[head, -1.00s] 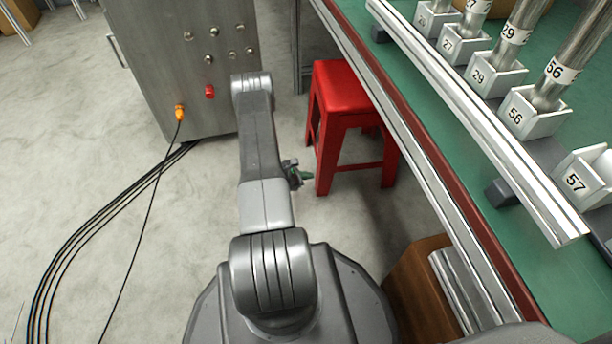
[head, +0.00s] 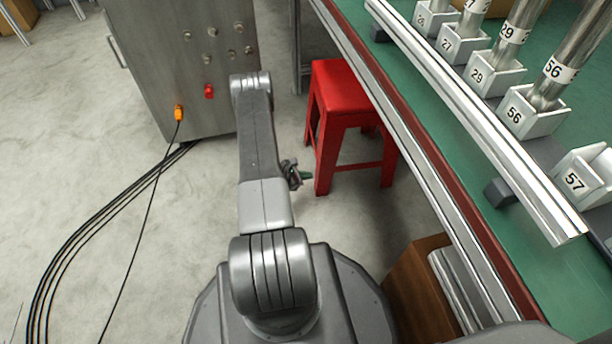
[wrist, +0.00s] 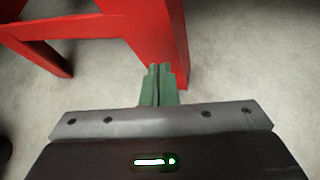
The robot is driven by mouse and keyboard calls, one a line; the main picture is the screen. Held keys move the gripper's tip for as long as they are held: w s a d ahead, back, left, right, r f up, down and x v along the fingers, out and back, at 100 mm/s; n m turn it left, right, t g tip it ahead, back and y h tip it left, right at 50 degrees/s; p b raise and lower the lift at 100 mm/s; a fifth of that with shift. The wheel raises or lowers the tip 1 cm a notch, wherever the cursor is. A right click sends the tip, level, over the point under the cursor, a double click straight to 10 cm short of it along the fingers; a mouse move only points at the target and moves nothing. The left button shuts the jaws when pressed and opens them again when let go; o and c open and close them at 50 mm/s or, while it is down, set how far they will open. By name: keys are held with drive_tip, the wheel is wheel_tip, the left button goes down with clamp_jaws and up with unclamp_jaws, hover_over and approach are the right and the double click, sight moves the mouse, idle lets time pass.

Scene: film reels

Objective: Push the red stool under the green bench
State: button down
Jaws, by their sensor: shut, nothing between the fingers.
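The red stool (head: 340,92) stands upright on the floor beside the green bench (head: 432,128). Its right side is at the bench's edge and partly behind it; most of its seat shows in the open. My gripper (head: 304,176) is low, just left of the stool's near left leg. In the wrist view the gripper's green fingers (wrist: 158,72) are together and empty. Their tips are at the red stool leg (wrist: 158,30), close to it or touching; I cannot tell which.
A grey metal cabinet (head: 170,60) with knobs stands left of the stool. Black cables (head: 75,240) run along the floor. A brown box (head: 420,290) sits under the bench near my base. Numbered holders with metal tubes (head: 520,110) stand on the bench.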

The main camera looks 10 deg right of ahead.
idle(0.5)
drive_tip(key=shift+s+d+b, duration=0.15)
drive_tip(key=shift+d+b, duration=0.6)
drive_tip(key=shift+d, duration=2.35)
approach(318, 174)
drive_tip(key=w+d+f, duration=0.2)
drive_tip(key=f, duration=0.1)
drive_tip(key=shift+d+f, duration=0.1)
drive_tip(key=shift+d, duration=0.05)
drive_tip(key=shift+d, duration=0.1)
drive_tip(key=d, duration=0.2)
drive_tip(key=d+f, duration=0.1)
drive_tip(key=d, duration=0.1)
drive_tip(key=d+f, duration=0.1)
drive_tip(key=d, duration=0.1)
drive_tip(key=shift+s+d, duration=0.1)
drive_tip(key=shift+d, duration=0.2)
drive_tip(key=shift+a+p, duration=0.35)
drive_tip(key=shift+a, duration=0.75)
drive_tip(key=shift+d, duration=0.1)
